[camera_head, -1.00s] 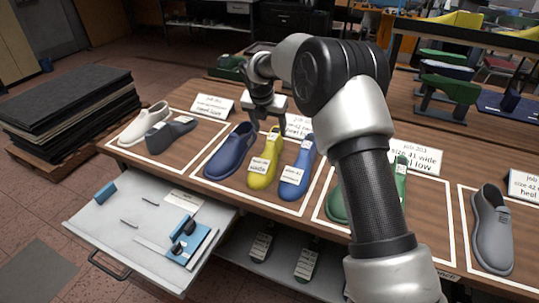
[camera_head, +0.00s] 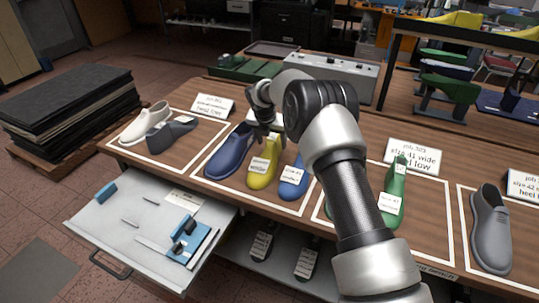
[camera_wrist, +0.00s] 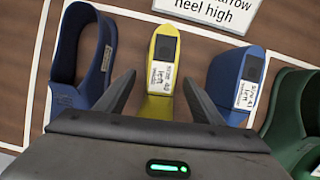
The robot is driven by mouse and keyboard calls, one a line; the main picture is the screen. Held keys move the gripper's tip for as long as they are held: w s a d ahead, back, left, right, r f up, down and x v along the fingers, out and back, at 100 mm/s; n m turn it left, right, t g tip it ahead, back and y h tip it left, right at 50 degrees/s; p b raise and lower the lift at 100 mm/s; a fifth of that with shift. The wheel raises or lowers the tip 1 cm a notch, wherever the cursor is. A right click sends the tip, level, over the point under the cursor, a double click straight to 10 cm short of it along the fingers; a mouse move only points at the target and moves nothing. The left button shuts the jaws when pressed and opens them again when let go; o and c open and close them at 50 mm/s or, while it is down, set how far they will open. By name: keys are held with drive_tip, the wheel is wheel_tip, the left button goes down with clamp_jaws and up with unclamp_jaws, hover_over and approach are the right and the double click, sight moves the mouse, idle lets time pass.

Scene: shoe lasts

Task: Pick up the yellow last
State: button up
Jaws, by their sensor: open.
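The yellow last (camera_head: 262,166) lies on the wooden bench between a dark blue shoe (camera_head: 229,153) on its left and a blue last (camera_head: 293,180) on its right. It bears a white label. In the wrist view the heel end of the yellow last (camera_wrist: 164,62) shows between my two open fingers; its lower part is hidden by my gripper body. My gripper (camera_wrist: 158,90) is open, with nothing held, and one finger on either side of the last. In the head view my gripper (camera_head: 266,138) is just over the last's far end, partly hidden by my arm.
The dark blue shoe (camera_wrist: 85,55) and blue last (camera_wrist: 237,80) stand close to my fingers. A green shoe (camera_wrist: 296,120) is further right. A card (camera_wrist: 208,10) stands behind. An open drawer (camera_head: 130,235) juts out at the front.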

drive_tip(key=c, duration=1.4)
drive_tip(key=shift+w+r, duration=0.1)
clamp_jaws()
